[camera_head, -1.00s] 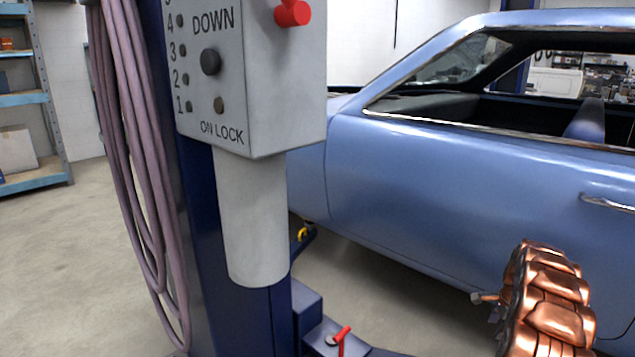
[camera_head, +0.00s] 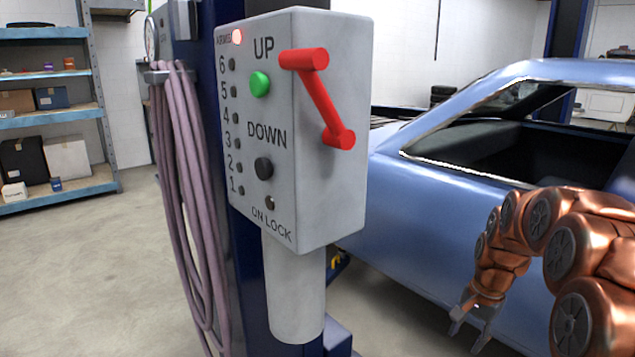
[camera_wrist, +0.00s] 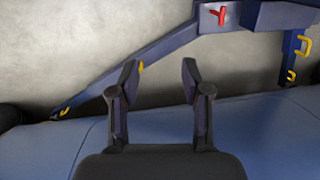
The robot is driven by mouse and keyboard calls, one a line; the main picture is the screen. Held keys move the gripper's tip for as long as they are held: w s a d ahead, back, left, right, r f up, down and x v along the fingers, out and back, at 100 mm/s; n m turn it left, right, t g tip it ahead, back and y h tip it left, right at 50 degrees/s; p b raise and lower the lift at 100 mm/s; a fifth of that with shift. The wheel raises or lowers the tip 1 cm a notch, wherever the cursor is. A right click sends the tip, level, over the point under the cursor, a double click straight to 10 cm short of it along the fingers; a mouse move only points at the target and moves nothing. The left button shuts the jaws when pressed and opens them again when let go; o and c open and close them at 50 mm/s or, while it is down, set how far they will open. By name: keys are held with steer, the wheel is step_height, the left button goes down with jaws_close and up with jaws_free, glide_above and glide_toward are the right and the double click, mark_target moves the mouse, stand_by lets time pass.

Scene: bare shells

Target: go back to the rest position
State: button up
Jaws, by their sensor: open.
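My gripper (camera_head: 474,325) hangs at the lower right of the head view, at the end of my copper-coloured arm, in front of the blue car's side. Its fingers point down and are apart. In the wrist view my gripper (camera_wrist: 159,80) shows two dark fingers spread wide with nothing between them. The floor, the car's blue surface and a lift arm show beyond the fingers.
A grey control box (camera_head: 300,130) with a red handle (camera_head: 320,100) stands on a blue post left of my arm. Purple hoses (camera_head: 185,190) hang beside it. The blue car (camera_head: 420,210) is behind my arm. Shelves (camera_head: 58,115) stand far left. Blue lift arms (camera_wrist: 150,58) lie low on the floor.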

steer(key=s+a+r+n+g+p, duration=0.1)
steer(key=s+a+r+n+p, duration=0.2)
steer(key=s+a+r+p, duration=0.35)
steer(key=s+a+r+n+p, duration=0.3)
steer(key=s+a+r, duration=0.1)
steer(key=s+r, duration=0.45)
steer(key=s+a+r+n+p, duration=0.1)
steer(key=s+r+n+p, duration=0.1)
steer(key=s, duration=0.7)
steer(key=s+a+r+n+g+h+p, duration=0.1)
steer(key=s+a+r+n+p, duration=0.1)
steer(key=s+r+p, duration=0.3)
steer(key=s+p, duration=0.1)
steer(key=s, duration=0.3)
steer(key=shift+a+n, duration=0.25)
steer(key=shift+n, duration=0.15)
